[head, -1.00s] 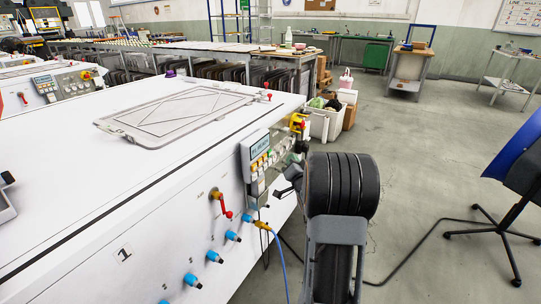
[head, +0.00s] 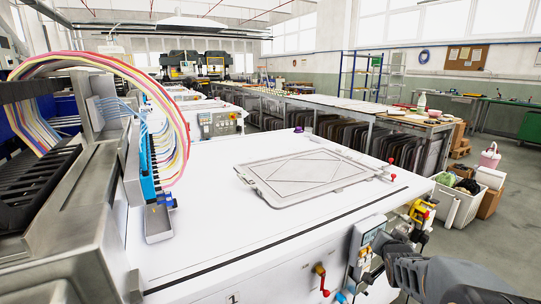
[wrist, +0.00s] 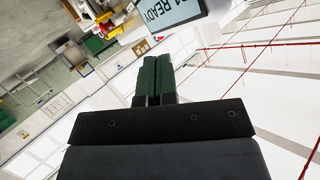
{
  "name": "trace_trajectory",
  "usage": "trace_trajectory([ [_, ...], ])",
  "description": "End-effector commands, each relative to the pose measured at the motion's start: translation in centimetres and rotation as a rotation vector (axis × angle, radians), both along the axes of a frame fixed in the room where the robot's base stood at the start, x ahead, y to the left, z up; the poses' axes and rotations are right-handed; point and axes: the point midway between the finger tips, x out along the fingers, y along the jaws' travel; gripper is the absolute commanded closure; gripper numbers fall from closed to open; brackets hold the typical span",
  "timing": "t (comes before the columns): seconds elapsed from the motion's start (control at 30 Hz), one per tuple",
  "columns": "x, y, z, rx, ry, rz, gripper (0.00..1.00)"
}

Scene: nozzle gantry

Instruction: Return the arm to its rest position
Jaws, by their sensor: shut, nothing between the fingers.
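My gripper (wrist: 157,78) shows in the wrist view as two dark green fingers, side by side and touching, with nothing between them. Behind them is its dark body. In the head view my grey arm reaches in from the lower right, its near end close to the control panel (head: 369,236) on the corner of the white machine (head: 250,225). I cannot clearly make out the fingers there. In the wrist view a screen (wrist: 172,14) reading "READY" is at the top, beyond the fingertips.
A flat framed plate (head: 305,174) lies on the machine top. A nozzle gantry (head: 150,175) with coloured tubes stands at left. A red-handled valve (head: 321,280) juts from the machine's front. A white bin (head: 455,203) stands behind the panel corner. Open floor (head: 480,250) lies at right.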

Motion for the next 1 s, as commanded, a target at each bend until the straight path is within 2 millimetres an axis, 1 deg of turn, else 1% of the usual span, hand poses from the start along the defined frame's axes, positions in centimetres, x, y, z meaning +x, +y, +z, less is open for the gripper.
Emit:
trace_trajectory([
  [0.03,-1.3,2.5,4.5,-0.019,0.094,0.036,1.0],
  [0.07,-2.2,3.8,5.5,-0.028,0.156,0.055,1.0],
  [0.1,-3.6,5.4,6.6,-0.042,0.24,0.086,1.0],
  [0.17,-5.8,7.7,8.2,-0.057,0.359,0.138,1.0],
  [0.2,-7.4,9.2,9.2,-0.067,0.432,0.177,1.0],
  [0.27,-9.8,11.2,10.5,-0.08,0.536,0.238,1.0],
  [0.3,-11.4,12.3,11.2,-0.087,0.6,0.28,1.0],
  [0.4,-15.0,14.6,12.8,-0.103,0.731,0.379,1.0],
  [0.5,-17.9,16.2,13.9,-0.114,0.828,0.461,1.0],
  [0.63,-20.3,17.3,14.6,-0.123,0.905,0.531,1.0],
  [0.77,-21.3,17.7,14.7,-0.126,0.938,0.561,1.0],
  [1.0,-21.4,17.7,14.6,-0.125,0.941,0.563,1.0],
])
